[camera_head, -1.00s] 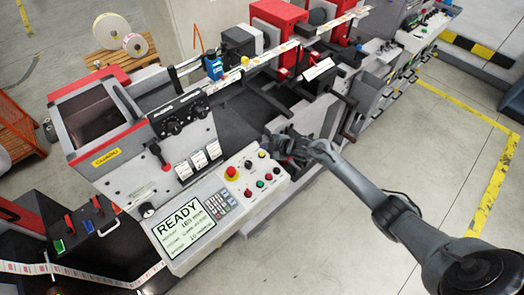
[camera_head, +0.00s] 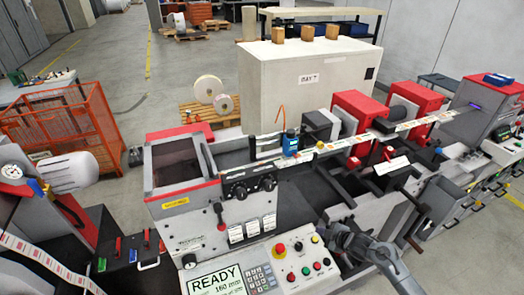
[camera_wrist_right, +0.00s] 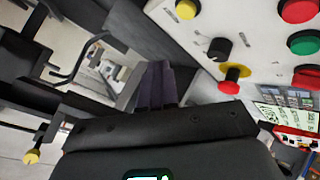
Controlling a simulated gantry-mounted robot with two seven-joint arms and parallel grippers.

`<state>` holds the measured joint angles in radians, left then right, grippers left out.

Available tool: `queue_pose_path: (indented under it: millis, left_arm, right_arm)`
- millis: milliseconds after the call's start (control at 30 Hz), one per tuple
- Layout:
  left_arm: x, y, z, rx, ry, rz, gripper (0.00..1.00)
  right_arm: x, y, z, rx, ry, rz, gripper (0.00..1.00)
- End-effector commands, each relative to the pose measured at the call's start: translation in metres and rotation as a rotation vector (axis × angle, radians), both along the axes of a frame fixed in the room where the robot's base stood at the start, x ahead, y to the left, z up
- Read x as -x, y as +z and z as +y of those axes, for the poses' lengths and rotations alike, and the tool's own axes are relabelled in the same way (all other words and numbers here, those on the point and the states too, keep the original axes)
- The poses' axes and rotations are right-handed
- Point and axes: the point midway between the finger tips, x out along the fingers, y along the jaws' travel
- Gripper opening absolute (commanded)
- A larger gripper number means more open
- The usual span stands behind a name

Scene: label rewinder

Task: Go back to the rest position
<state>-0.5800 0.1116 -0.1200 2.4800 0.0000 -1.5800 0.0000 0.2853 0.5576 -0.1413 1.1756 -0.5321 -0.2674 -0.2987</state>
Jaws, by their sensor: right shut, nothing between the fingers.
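My right gripper (camera_head: 343,238) is at the front of the label rewinder (camera_head: 300,190), just right of the control panel's buttons. In the right wrist view its two dark fingers (camera_wrist_right: 157,86) are together with nothing between them. The control panel (camera_head: 297,262) has a red mushroom button (camera_head: 280,249), coloured push buttons and a display (camera_head: 216,283) reading READY. Panel buttons also show at the upper right of the right wrist view, apart from the fingers. My left gripper is not in view.
A label web (camera_head: 415,122) runs over the machine past red units (camera_head: 358,112). Black bars (camera_head: 408,190) stick out near my right arm. A white cabinet (camera_head: 305,80) stands behind. An orange cage (camera_head: 65,125) is at the left. Open floor lies at the back left.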

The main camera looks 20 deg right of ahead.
Motion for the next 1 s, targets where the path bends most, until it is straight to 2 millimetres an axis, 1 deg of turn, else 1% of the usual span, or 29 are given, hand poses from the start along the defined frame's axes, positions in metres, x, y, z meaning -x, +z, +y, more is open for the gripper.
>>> queue_pose_path:
  millis: [67,167,267,300,367,400,467,500,533,567,600,667,700,800,900,1000]
  left_arm:
    - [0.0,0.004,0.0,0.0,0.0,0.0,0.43]
    - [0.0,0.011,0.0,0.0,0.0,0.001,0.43]
    - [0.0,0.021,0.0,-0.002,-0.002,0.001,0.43]
    - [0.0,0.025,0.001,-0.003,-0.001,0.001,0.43]
    - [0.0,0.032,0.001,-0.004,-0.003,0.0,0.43]
    - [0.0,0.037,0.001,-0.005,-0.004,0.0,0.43]
    - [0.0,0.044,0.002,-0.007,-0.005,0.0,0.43]
    - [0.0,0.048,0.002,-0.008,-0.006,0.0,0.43]
    - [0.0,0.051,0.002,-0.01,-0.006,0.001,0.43]
    - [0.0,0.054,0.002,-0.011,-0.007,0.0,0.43]
    - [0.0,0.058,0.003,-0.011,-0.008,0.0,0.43]
    - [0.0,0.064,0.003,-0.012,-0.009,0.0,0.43]
    - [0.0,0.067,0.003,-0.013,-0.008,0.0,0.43]
    - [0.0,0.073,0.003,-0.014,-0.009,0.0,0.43]
    - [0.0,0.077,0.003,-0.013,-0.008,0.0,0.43]
    - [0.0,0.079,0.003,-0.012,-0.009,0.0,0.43]
  right_arm:
    - [0.007,-0.002,0.012,-0.001,-0.005,0.016,0.0]
    - [0.023,-0.003,0.036,-0.002,-0.029,0.049,0.0]
    - [0.051,-0.002,0.069,-0.01,-0.076,0.103,0.0]
    - [0.066,0.0,0.084,-0.017,-0.104,0.129,0.0]
    - [0.092,0.007,0.105,-0.033,-0.156,0.173,0.0]
    - [0.111,0.013,0.118,-0.047,-0.196,0.206,0.0]
    - [0.141,0.026,0.135,-0.076,-0.262,0.255,0.0]
    - [0.162,0.035,0.145,-0.096,-0.309,0.292,0.0]
    - [0.178,0.044,0.151,-0.112,-0.342,0.318,0.0]
    - [0.193,0.052,0.157,-0.131,-0.379,0.345,0.0]
    - [0.214,0.063,0.163,-0.153,-0.425,0.382,0.0]
    - [0.244,0.081,0.17,-0.189,-0.494,0.437,0.0]
    - [0.262,0.092,0.173,-0.211,-0.536,0.472,0.0]
    - [0.302,0.118,0.179,-0.262,-0.629,0.552,0.0]
    - [0.33,0.137,0.181,-0.299,-0.695,0.611,0.0]
    - [0.347,0.149,0.183,-0.322,-0.735,0.648,0.0]
